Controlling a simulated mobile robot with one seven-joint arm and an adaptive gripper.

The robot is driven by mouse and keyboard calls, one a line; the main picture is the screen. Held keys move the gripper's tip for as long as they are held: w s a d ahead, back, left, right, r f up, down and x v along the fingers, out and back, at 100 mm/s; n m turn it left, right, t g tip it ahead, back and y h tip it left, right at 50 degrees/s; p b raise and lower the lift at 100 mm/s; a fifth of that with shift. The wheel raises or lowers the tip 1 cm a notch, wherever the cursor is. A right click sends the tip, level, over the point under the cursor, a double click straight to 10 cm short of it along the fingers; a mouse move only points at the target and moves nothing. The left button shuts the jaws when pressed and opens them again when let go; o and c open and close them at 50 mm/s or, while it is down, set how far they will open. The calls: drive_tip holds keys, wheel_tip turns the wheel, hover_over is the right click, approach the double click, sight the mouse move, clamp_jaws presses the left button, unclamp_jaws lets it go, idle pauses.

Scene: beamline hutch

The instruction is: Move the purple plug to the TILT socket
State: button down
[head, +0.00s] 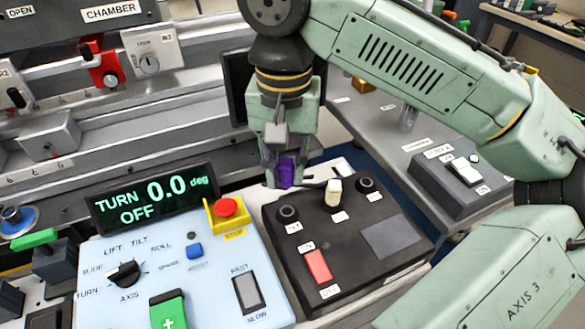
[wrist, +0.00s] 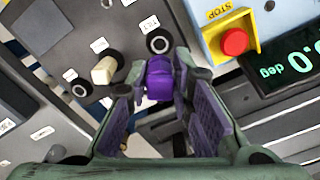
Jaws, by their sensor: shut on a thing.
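The purple plug (head: 287,172) is between the fingers of my gripper (head: 286,180), which is shut on it. In the wrist view the plug (wrist: 159,84) sits between the fingertips, close to a round black socket (wrist: 158,43) whose small label seems to read TILT. In the head view this socket (head: 288,213) is at the left of the black panel (head: 345,225), and the plug is beyond it, near the panel's back edge. The socket looks empty. The plug's lower end is partly hidden by the fingers, and its height over the panel is hard to tell.
A cream plug (head: 334,192) stands in the panel's middle position; another dark socket (head: 367,184) is to its right. A red switch (head: 318,266) is in front. The STOP button (head: 226,207) and the display (head: 153,198) stand close on the left.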

sight(287, 211)
drive_tip(key=shift+f+b, duration=3)
drive_tip(key=shift+f, duration=0.05)
drive_tip(key=shift+f, duration=0.55)
drive_tip(key=c, duration=1.3)
unclamp_jaws()
drive_tip(key=shift+c, duration=0.2)
drive_tip(key=shift+r, duration=0.15)
